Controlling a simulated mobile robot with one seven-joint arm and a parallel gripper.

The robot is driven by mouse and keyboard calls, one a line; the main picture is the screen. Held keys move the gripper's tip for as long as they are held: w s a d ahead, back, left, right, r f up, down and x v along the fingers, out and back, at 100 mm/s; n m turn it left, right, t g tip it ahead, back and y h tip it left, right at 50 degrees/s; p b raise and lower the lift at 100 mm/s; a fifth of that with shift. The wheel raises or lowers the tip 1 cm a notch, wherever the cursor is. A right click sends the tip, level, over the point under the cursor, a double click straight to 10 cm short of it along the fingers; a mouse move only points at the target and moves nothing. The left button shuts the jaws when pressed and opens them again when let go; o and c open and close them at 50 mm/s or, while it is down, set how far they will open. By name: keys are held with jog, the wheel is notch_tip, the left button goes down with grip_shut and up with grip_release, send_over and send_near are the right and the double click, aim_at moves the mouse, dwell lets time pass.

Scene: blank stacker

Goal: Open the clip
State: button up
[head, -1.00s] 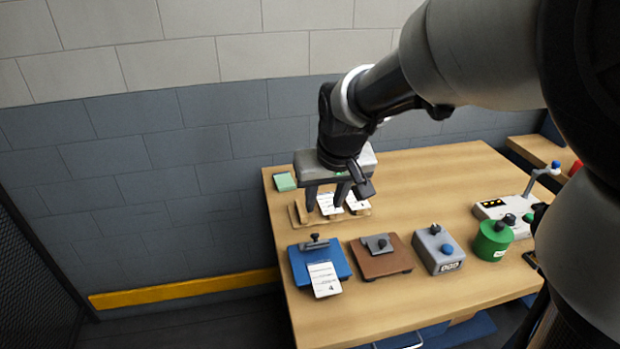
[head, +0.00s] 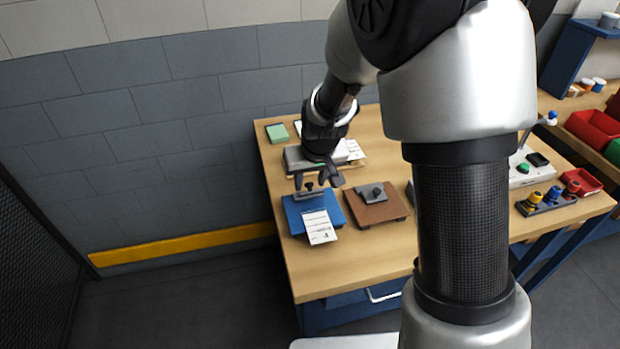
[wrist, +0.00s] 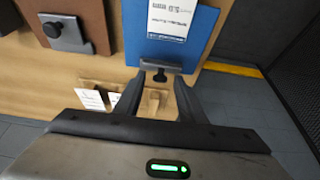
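The blue clipboard (head: 292,218) lies at the table's near left. It also shows in the wrist view (wrist: 205,30). Its dark clip (head: 311,194) with a black knob sits along the far edge; the wrist view shows the clip (wrist: 160,66) too. A white printed sheet (head: 319,228) lies on the board and overhangs its near edge, with blue board between sheet and clip. My gripper (head: 317,181) is open and empty just behind the clip. In the wrist view, the fingertips (wrist: 158,82) are spread either side of the knob; contact cannot be told.
A brown board (head: 375,213) with a grey clip stands right of the clipboard. A green block (head: 277,133) is at the back left. My arm hides the table's middle.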

grip_shut()
jog(key=shift+w+r, duration=0.1)
